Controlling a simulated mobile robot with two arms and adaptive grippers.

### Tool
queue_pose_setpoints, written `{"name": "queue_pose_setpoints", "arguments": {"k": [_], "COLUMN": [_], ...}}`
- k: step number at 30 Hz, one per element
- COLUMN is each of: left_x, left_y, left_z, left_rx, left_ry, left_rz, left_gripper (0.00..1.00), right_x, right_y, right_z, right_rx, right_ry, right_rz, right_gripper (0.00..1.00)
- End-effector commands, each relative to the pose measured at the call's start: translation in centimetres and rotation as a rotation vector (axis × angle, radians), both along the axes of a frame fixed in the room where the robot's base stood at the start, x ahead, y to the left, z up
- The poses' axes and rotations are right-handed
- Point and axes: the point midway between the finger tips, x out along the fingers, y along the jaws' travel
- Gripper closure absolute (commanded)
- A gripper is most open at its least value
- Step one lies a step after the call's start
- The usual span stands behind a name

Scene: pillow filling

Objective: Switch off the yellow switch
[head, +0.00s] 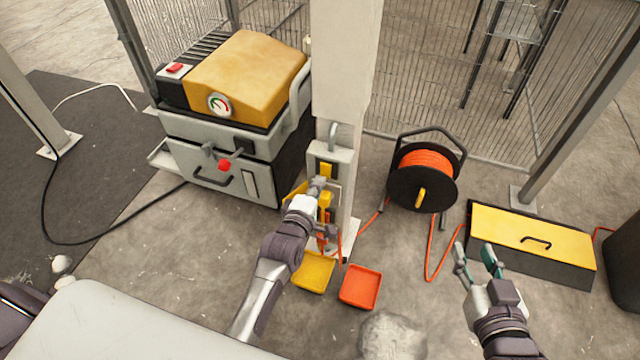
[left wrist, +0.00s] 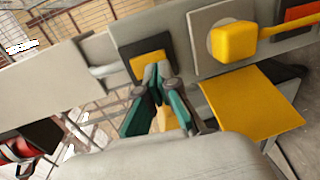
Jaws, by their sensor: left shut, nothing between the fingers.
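The yellow switch (head: 325,170) sits on a dark plate on the pale post in the middle of the head view. In the left wrist view the yellow switch (left wrist: 150,64) is a yellow square on a black plate, partly covered by my fingers. My left gripper (head: 318,184) is shut and empty, its tips just in front of the switch's lower part. In the left wrist view my left gripper (left wrist: 158,72) overlaps the switch's lower edge; I cannot tell whether it touches. The switch's on or off position is unclear. My right gripper (head: 476,258) is open and empty, far right of the post.
A yellow plug (left wrist: 234,43) with a yellow cable is beside the switch. A yellow tray (head: 313,272) and an orange tray (head: 360,287) are at the post's foot. A compressor (head: 244,75) stands left; an orange cable reel (head: 424,165) and a yellow-lidded toolbox (head: 530,234) stand right.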

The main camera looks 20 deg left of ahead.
Motion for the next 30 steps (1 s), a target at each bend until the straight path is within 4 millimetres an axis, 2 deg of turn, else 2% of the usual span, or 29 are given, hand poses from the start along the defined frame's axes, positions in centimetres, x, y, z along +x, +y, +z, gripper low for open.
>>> {"name": "queue_pose_setpoints", "arguments": {"k": [7,21,27,30], "left_x": [1.3,1.5,1.8,1.8], "left_y": [0.0,0.0,-0.1,-0.1], "left_z": [-0.2,-0.3,-0.4,-0.3], "left_rx": [0.0,0.001,-0.001,0.0], "left_ry": [0.0,-0.004,-0.038,-0.036], "left_rz": [0.0,0.0,-0.001,-0.001], "left_gripper": [1.0,1.0,1.0,1.0], "right_x": [0.7,0.8,1.3,1.3], "right_y": [0.5,0.6,1.2,1.1], "right_z": [2.0,2.5,5.3,5.3], "right_rx": [0.03,0.037,0.079,0.077], "right_ry": [-0.121,-0.151,-0.313,-0.306], "right_rz": [0.008,0.01,0.021,0.02], "right_gripper": [0.6,0.6,0.6,0.6]}}
